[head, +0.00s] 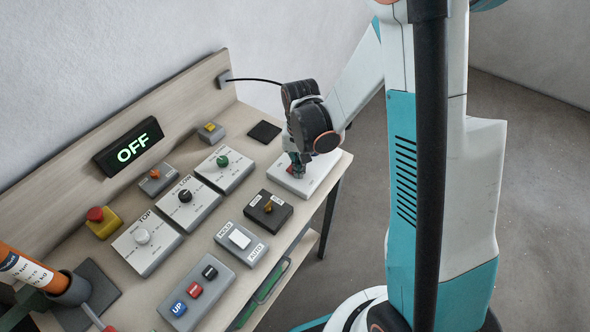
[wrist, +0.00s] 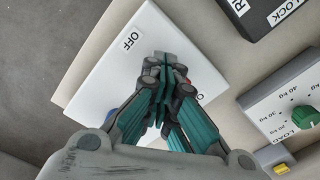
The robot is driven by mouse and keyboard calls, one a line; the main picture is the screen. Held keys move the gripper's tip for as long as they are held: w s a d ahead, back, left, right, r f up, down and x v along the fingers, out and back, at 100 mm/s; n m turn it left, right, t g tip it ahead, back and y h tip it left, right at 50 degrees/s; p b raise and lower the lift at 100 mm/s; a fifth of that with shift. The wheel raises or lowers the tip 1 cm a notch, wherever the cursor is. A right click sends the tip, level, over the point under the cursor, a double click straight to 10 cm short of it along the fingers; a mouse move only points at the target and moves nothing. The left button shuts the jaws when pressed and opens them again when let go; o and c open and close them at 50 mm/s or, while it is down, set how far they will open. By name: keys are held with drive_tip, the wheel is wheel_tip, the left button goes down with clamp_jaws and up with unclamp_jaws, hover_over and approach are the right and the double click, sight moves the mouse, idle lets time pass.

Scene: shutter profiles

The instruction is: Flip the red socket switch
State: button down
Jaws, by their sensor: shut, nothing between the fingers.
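The white socket plate (head: 316,174) lies at the right end of the panel. It also fills much of the wrist view (wrist: 105,75), with an OFF label (wrist: 132,39) near its upper edge. A small patch of the red switch (wrist: 197,97) shows beside my fingers; most of it is hidden behind them. My gripper (head: 298,173) is shut and empty, pointing down at the middle of the plate. In the wrist view my fingertips (wrist: 168,62) overlap the plate's centre; I cannot tell whether they touch the switch.
Left of the plate are a black switch box (head: 268,208), a green-knob box (head: 223,169) and several other controls. A black pad (head: 264,132) lies behind. The panel's right edge is close to the plate.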

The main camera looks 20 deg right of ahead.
drive_tip(key=shift+r, duration=0.1)
drive_tip(key=shift+r+p, duration=2.15)
drive_tip(key=shift+r, duration=1.25)
drive_tip(key=shift+r, duration=0.15)
drive_tip(key=s+r+n+t+b, duration=0.4)
drive_tip(key=s+r+t+b, duration=0.3)
drive_tip(key=s+r, duration=0.5)
drive_tip(key=shift+s+n+b, duration=0.4)
drive_tip(key=shift+s+b, duration=0.3)
drive_tip(key=shift+s, duration=0.8)
drive_tip(key=shift+r, duration=0.1)
